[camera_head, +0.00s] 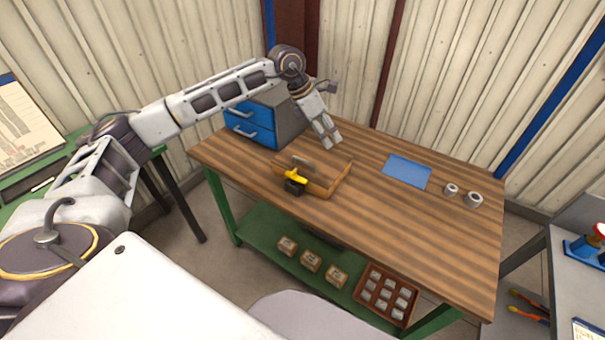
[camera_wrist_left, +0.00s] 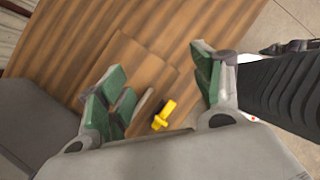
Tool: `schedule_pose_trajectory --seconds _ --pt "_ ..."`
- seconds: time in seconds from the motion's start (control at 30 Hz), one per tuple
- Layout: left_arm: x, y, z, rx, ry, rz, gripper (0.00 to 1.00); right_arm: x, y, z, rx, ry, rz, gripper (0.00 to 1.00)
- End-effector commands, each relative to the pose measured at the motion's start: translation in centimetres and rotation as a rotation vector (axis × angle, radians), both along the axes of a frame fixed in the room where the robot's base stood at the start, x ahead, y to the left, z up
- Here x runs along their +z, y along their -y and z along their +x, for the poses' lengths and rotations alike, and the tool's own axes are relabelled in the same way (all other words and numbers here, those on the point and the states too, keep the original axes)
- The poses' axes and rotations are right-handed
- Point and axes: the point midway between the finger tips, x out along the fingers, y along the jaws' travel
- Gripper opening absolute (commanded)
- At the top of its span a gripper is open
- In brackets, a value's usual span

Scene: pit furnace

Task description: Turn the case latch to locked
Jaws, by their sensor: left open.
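A wooden case (camera_head: 325,178) sits on the workbench in the head view, with a grey handle on its lid. Its yellow latch (camera_head: 296,176) is on the front side, above a dark block. In the left wrist view the yellow latch (camera_wrist_left: 164,115) shows between and beyond the fingers, beside the wooden case (camera_wrist_left: 135,65). My left gripper (camera_head: 331,142) is open and empty above the back of the case, apart from the latch. It also shows in the left wrist view (camera_wrist_left: 155,85) with its green-padded fingers spread. My right gripper is not in view.
A blue drawer unit (camera_head: 250,122) stands behind the case on the left. A blue mat (camera_head: 407,171) and two grey rings (camera_head: 473,200) lie to the right on the workbench (camera_head: 400,228). Small boxes and a red tray (camera_head: 387,294) are on the lower shelf. The bench's front right is clear.

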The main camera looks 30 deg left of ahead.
Motion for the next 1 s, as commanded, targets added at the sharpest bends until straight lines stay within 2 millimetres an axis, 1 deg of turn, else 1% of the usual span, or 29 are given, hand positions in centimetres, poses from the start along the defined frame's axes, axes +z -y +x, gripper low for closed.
schedule_pose_trajectory --seconds 0.2,0.3,0.43,0.53,0.63,0.83,1.0 --pt "-1.6 -3.5 -2.2 -0.036 -0.072 0.209 0.66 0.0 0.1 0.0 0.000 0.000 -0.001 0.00" --pt "-2.0 -5.3 -3.2 -0.044 -0.119 0.293 0.66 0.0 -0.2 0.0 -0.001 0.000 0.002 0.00" --pt "-2.3 -7.1 -4.5 -0.058 -0.182 0.373 0.66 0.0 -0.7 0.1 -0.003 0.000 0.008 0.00" --pt "-2.4 -7.8 -5.5 -0.075 -0.223 0.404 0.66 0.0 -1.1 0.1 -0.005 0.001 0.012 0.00" --pt "-2.4 -8.2 -6.0 -0.086 -0.246 0.422 0.66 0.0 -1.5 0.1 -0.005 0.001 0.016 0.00" --pt "-2.4 -8.2 -6.0 -0.098 -0.245 0.423 0.66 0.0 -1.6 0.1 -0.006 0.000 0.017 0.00" --pt "-2.4 -8.2 -6.0 -0.098 -0.244 0.423 0.66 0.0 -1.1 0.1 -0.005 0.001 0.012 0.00"
